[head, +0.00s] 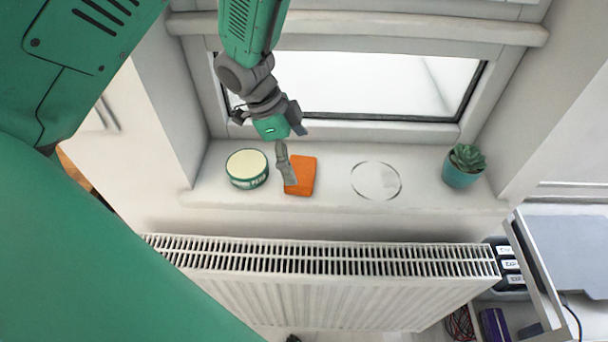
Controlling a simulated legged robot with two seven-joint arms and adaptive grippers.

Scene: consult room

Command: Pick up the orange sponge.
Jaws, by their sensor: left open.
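The orange sponge (304,176) lies on the white window sill, between a round tin and a faint ring mark. My left gripper (292,152) comes down from above, at the sponge's left side. It is open. One grey finger reaches down over the sponge's left edge and hides a little of it; the other finger is higher, above and behind the sponge. I cannot tell whether the finger touches the sponge. My right gripper does not show.
The round tin (247,169) with a cream top stands close left of the sponge. A potted succulent (464,166) stands at the sill's right end. The sill (335,203) is clear around the ring mark. A radiator (320,262) is below, an open drawer lower right.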

